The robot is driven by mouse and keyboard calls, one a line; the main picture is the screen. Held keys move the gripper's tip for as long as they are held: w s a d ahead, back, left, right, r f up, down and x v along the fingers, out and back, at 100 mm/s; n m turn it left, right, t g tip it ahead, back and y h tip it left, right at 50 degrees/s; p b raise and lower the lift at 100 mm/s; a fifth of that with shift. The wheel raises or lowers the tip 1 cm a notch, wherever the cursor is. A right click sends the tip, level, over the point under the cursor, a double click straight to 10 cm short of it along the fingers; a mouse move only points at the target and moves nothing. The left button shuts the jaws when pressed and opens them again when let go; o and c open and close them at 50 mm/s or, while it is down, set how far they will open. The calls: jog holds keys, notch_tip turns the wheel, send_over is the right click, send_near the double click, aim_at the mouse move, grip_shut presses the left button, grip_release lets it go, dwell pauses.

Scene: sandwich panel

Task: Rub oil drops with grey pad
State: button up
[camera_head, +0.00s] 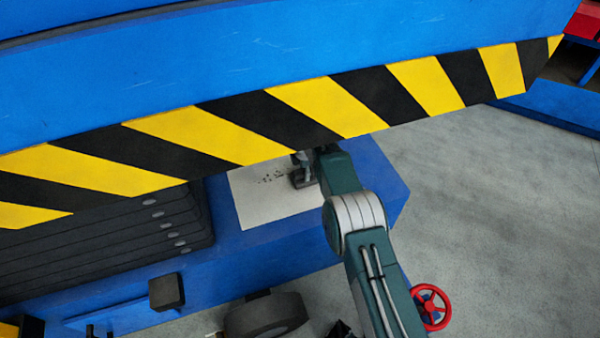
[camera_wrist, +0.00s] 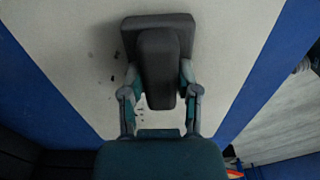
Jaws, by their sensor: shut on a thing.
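My gripper (camera_wrist: 159,98) is shut on the dark handle of the grey pad (camera_wrist: 132,36). In the wrist view the pad's flat base lies over the pale panel (camera_wrist: 225,50); I cannot tell for sure whether it touches. Several dark oil drops (camera_wrist: 114,78) show on the panel to the left of the pad, and a few more show between my fingers. In the head view the panel (camera_head: 255,205) lies on a blue surface, with the drops (camera_head: 268,178) left of the pad (camera_head: 300,178). My gripper is partly hidden there by a striped beam.
A blue beam with yellow and black stripes (camera_head: 310,105) crosses above the panel, close over my arm. Dark stacked slabs (camera_head: 110,250) stand left of the panel. A red handwheel (camera_head: 430,307) is at lower right. Grey floor (camera_head: 480,200) lies open at right.

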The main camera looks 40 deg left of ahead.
jog(key=shift+r, duration=0.1)
jog(key=shift+a+r, duration=0.1)
jog(key=shift+r, duration=2.9)
jog(key=shift+r, duration=1.5)
